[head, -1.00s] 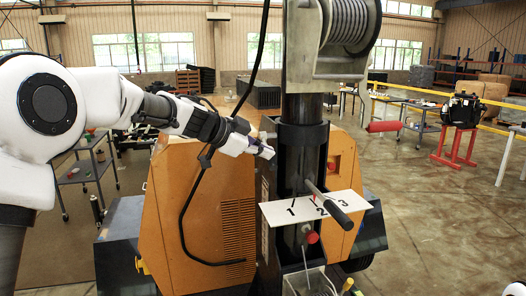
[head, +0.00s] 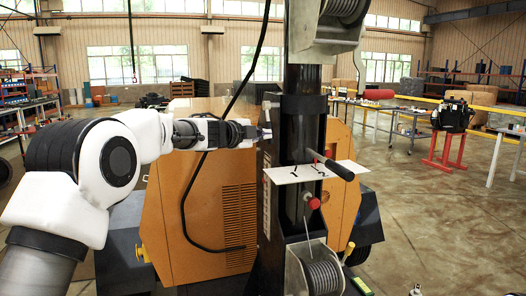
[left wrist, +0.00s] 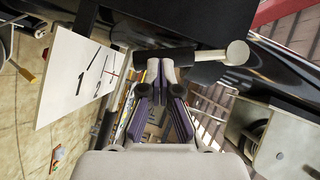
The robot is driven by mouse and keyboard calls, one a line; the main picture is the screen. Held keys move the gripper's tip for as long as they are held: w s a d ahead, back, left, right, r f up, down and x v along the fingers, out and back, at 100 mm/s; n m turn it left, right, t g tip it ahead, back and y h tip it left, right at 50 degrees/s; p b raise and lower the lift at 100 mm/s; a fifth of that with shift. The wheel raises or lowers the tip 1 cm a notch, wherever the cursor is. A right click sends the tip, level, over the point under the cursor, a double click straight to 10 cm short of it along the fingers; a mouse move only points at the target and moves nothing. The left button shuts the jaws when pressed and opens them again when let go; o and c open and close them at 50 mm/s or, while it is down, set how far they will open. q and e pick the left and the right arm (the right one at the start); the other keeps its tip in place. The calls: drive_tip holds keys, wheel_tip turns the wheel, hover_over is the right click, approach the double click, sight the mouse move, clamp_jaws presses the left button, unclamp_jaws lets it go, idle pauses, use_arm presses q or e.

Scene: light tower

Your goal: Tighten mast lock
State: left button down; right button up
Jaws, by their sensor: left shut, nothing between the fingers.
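The black mast (head: 306,130) stands upright at the centre of the head view. At its collar's left side is a small pale lock handle (head: 267,115). In the left wrist view the handle appears as a bar with a round pale knob (left wrist: 237,53). My left gripper (head: 262,132) is shut and empty, pointing right at the mast just below the handle. In the wrist view its fingertips (left wrist: 160,70) lie close under the bar; I cannot tell whether they touch it. My right gripper is out of view.
A white numbered plate (head: 290,173) and a black-gripped lever (head: 338,170) stick out from the mast below the collar. A red knob (head: 313,203) and a cable winch (head: 322,275) sit lower. The orange housing (head: 205,215) stands behind, with a black cable hanging before it.

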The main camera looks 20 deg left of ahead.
use_arm(q)
drive_tip(key=shift+w+a+f+m+t+b, duration=0.3)
drive_tip(key=shift+w+f+m+t+b, duration=0.05)
drive_tip(key=shift+w+m+b, duration=0.2)
drive_tip(key=shift+w+a+f+m+t+b, duration=0.3)
drive_tip(key=shift+w+m+t+b, duration=0.05)
drive_tip(key=shift+w+m+b, duration=0.15)
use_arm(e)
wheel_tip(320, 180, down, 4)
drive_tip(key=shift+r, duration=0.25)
use_arm(q)
drive_tip(key=shift+f, duration=0.1)
